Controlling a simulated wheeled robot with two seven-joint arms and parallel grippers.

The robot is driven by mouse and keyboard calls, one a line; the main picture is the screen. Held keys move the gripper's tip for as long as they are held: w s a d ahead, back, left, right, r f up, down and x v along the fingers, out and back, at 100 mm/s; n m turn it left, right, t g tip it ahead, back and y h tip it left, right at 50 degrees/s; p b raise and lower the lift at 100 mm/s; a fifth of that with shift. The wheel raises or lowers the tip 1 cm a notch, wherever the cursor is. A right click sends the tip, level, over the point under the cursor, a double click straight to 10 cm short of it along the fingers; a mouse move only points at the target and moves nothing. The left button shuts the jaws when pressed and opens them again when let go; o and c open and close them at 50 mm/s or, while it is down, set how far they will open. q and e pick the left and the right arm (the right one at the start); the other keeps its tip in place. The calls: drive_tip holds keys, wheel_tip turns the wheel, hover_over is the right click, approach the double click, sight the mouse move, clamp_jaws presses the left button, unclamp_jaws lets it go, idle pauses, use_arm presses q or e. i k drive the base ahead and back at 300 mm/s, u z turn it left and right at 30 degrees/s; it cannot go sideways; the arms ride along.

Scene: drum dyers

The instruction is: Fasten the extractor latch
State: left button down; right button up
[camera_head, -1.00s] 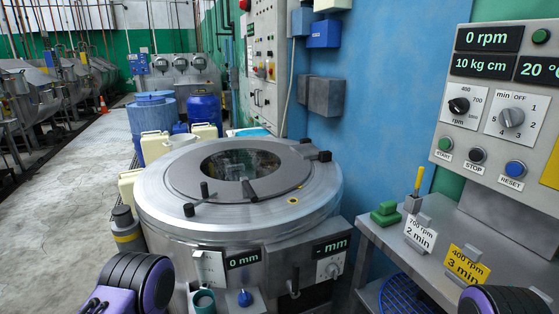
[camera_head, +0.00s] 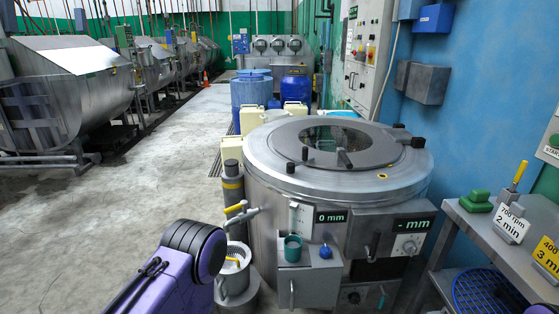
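The extractor (camera_head: 340,215) is a round steel drum right of centre, with a flat ring-shaped lid (camera_head: 270,148) lying down on its top. The lid has a dark round window (camera_head: 335,139). At the lid's front are a small lever with dark knobs (camera_head: 291,166) and a black-grip handle (camera_head: 344,159). A black block (camera_head: 417,143) sits at the right rim. I cannot tell which part is the latch or whether it is fastened. My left arm shows as a purple link with a black ribbed joint at the bottom; its gripper is out of view. My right gripper is out of view.
A steel shelf (camera_head: 470,222) with cards and a green block (camera_head: 476,201) stands at the right. A bucket (camera_head: 236,275) stands at the extractor's front left. Blue barrels (camera_head: 250,93) and pale jerrycans (camera_head: 251,119) are behind. The concrete floor (camera_head: 140,205) at the left is clear.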

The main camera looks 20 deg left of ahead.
sight(291, 166)
drive_tip(key=u, duration=1.2)
drive_tip(key=i, duration=0.9)
drive_tip(key=z, duration=2.15)
